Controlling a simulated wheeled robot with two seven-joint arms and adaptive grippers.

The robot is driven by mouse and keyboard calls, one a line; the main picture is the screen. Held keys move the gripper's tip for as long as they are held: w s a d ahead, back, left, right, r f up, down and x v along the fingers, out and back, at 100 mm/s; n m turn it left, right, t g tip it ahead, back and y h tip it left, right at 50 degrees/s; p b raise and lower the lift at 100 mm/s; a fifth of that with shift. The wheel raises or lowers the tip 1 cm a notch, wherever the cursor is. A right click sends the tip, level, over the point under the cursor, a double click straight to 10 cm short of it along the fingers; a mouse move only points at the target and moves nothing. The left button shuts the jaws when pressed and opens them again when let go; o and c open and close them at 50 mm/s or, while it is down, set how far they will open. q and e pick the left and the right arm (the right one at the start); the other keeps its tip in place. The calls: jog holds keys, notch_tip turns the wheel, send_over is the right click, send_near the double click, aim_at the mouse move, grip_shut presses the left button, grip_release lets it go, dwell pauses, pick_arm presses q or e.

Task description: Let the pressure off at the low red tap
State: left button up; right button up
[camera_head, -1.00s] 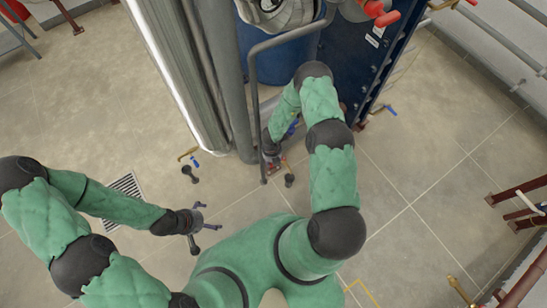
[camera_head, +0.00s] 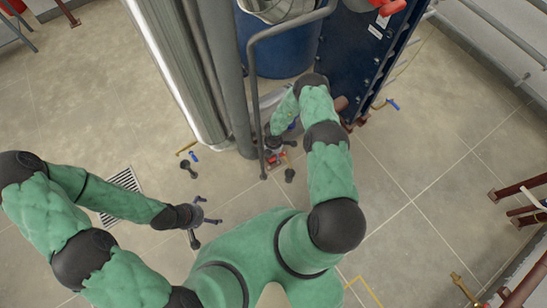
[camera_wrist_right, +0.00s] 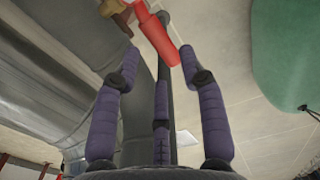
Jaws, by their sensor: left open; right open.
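The low red tap shows in the right wrist view as a red handle (camera_wrist_right: 158,38) on a brass body (camera_wrist_right: 121,14). My right gripper (camera_wrist_right: 160,55) is open, with its purple fingers spread around the red handle. I cannot tell whether a finger touches it. In the head view my right gripper (camera_head: 279,150) is low by the foot of a grey pipe, small and partly hidden, with red bits beside it. My left gripper (camera_head: 202,217) is open and empty above the floor at the left.
A bent grey rail (camera_head: 256,100) stands close to my right gripper. A thick silver column (camera_head: 178,70) and a dark blue plate unit (camera_head: 350,60) rise behind. Blue-handled taps (camera_head: 393,104) sit low on both sides.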

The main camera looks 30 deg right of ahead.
aim_at(274, 157)
jog(key=shift+f+b, duration=0.55)
jog(key=shift+f, duration=1.05)
grip_shut()
